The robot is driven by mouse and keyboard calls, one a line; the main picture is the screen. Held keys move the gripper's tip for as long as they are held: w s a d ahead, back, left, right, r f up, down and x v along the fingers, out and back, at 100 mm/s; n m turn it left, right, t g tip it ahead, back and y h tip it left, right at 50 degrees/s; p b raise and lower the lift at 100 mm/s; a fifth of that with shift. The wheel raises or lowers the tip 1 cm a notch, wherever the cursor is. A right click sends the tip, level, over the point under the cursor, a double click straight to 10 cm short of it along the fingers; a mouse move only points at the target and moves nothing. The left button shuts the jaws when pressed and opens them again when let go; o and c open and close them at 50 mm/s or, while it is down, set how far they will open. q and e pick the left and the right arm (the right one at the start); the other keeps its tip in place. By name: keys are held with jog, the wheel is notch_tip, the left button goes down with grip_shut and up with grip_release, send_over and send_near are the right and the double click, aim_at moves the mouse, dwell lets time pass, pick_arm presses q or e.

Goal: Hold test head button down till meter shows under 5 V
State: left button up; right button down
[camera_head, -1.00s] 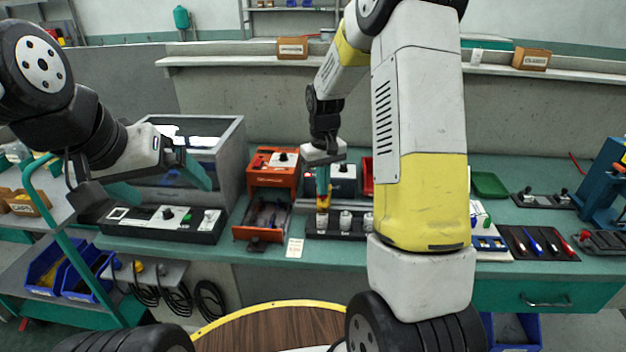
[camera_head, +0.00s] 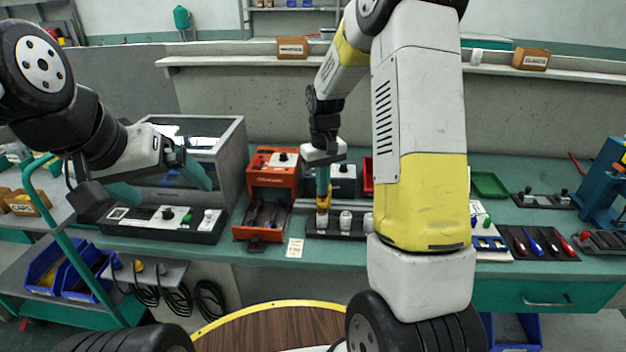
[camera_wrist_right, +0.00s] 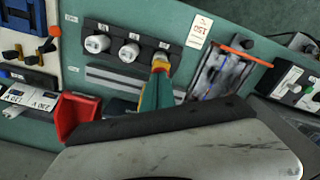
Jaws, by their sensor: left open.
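Whether the fingers are closed together or gripping is not clear. My left gripper (camera_head: 160,183) is open and empty above a dark panel (camera_head: 160,220) with a small white display and knobs. No voltage is readable in any view.
An orange unit (camera_head: 272,170) stands left of the rack. White-topped parts (camera_head: 346,220) stand beside the head. A white-fronted box (camera_head: 343,178) and red bin (camera_head: 367,175) are behind.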

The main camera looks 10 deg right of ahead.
jog(key=shift+s, duration=0.15)
jog(key=shift+r, duration=3.5)
jog(key=s+r+m+t+y, duration=0.1)
jog(key=s+r+t, duration=0.2)
jog(key=s+r, duration=0.75)
jog(key=s+a+r+m+t+y, duration=0.1)
jog(key=s+a+r+t, duration=0.1)
jog(key=s, duration=1.1)
jog(key=shift+s+r+t, duration=0.25)
jog(key=shift+r+t, duration=0.3)
jog(key=shift+t, duration=0.05)
